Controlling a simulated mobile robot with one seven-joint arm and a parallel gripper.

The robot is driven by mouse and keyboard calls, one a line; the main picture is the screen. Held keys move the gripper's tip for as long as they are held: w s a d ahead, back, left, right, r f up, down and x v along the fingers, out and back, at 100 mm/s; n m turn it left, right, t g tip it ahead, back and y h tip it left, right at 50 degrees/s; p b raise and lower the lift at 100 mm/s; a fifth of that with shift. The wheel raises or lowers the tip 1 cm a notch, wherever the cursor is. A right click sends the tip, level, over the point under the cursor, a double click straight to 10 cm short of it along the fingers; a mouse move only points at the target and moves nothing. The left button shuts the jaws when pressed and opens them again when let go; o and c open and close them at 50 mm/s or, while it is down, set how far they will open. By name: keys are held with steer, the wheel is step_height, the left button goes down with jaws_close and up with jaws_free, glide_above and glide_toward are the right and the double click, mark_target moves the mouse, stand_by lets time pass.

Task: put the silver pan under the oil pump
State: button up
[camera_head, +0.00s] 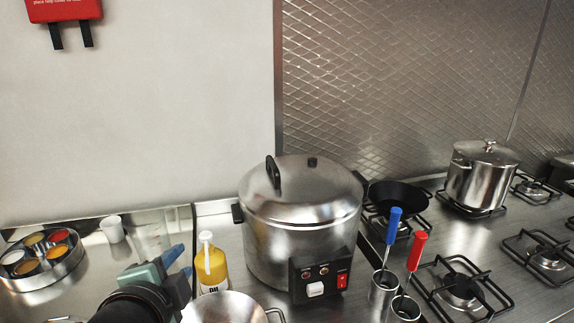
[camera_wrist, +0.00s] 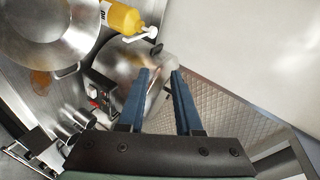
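The silver pan (camera_head: 226,308) shows at the bottom edge of the head view, cut off by the frame, in front of the oil bottle. In the wrist view the pan (camera_wrist: 50,42) is wide and shallow, at upper left, with a loop handle. The yellow oil bottle (camera_head: 212,268) has a white pump (camera_head: 206,238) on top. The bottle (camera_wrist: 122,18) and pump (camera_wrist: 140,38) also show in the wrist view beside the pan. I cannot tell whether the spout is over the pan. My gripper (camera_head: 179,264) is left of the bottle, its blue fingers apart and empty (camera_wrist: 160,82).
A large steel cooker (camera_head: 290,215) stands right of the bottle. Two cups (camera_head: 383,288) (camera_head: 405,308) hold blue- and red-handled tools. A spice tray (camera_head: 40,277), white cup (camera_head: 113,229) and clear jug (camera_head: 148,240) are at left. Burners with a black pan (camera_head: 398,193) and lidded pot (camera_head: 480,180) are right.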

steer(key=w+d+r+n+t, duration=0.1)
steer(key=d+r+n+t, duration=0.4)
steer(key=r, duration=0.8)
steer(key=s+d+r+n+t, duration=0.4)
steer(key=s+d+r, duration=0.1)
steer(key=r, duration=0.6)
steer(key=s+d+r+n+t+h, duration=0.1)
steer(key=s+d+r+n+t, duration=0.4)
steer(key=r, duration=0.6)
steer(key=shift+s+d+r, duration=0.15)
steer(key=shift+s+d, duration=0.55)
steer(key=shift+s, duration=0.55)
